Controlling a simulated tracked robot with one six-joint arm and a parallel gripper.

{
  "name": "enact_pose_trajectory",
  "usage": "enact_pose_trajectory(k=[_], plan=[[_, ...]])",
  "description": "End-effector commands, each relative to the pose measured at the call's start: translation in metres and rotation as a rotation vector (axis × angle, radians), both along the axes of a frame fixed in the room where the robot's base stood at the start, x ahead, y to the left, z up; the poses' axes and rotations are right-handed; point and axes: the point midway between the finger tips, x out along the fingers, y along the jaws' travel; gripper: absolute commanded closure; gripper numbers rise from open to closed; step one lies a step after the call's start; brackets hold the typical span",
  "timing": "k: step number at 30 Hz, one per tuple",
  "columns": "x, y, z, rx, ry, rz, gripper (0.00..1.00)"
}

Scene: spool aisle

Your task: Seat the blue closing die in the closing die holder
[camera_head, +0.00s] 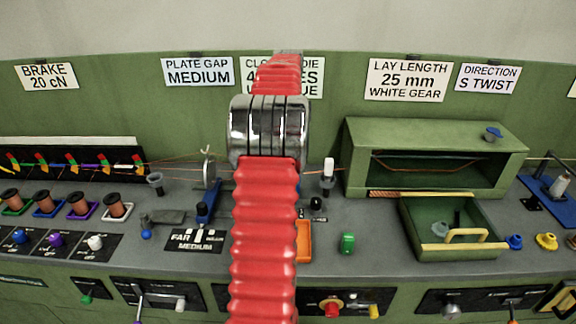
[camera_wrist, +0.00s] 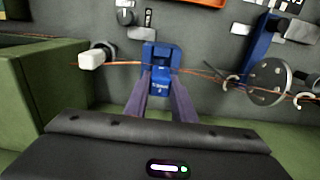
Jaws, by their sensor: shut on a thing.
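In the wrist view, my gripper (camera_wrist: 160,82) reaches up with two purple fingers, shut on a blue block, the blue closing die (camera_wrist: 161,60). A thin copper-coloured strand runs across the picture at the height of the die; I cannot tell whether it passes through or behind it. A grey piece (camera_wrist: 141,33) lies just beyond the die. I cannot make out the die holder apart from the die, nor whether the die touches it. In the head view my red arm hides the gripper, the die and the place where they are.
In the wrist view, a white-capped post (camera_wrist: 92,59) stands left of the die and a round metal plate (camera_wrist: 269,81) with a blue slide (camera_wrist: 262,45) right. In the head view, a green housing (camera_head: 435,135) and open tray (camera_head: 415,248) stand right; wire spools (camera_head: 78,204) stand left.

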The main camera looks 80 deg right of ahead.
Motion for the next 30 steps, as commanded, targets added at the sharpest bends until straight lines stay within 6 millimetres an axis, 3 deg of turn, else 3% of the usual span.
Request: enact_pose_trajectory(k=[4,16,24,30], plan=[[0.000,0.000,-0.019,0.000,0.000,0.000,1.00],[0.001,0.000,-0.024,0.000,0.000,0.002,1.00],[0.001,0.000,-0.054,0.001,0.000,0.002,1.00],[0.001,0.000,-0.059,-0.002,0.000,0.002,1.00]])
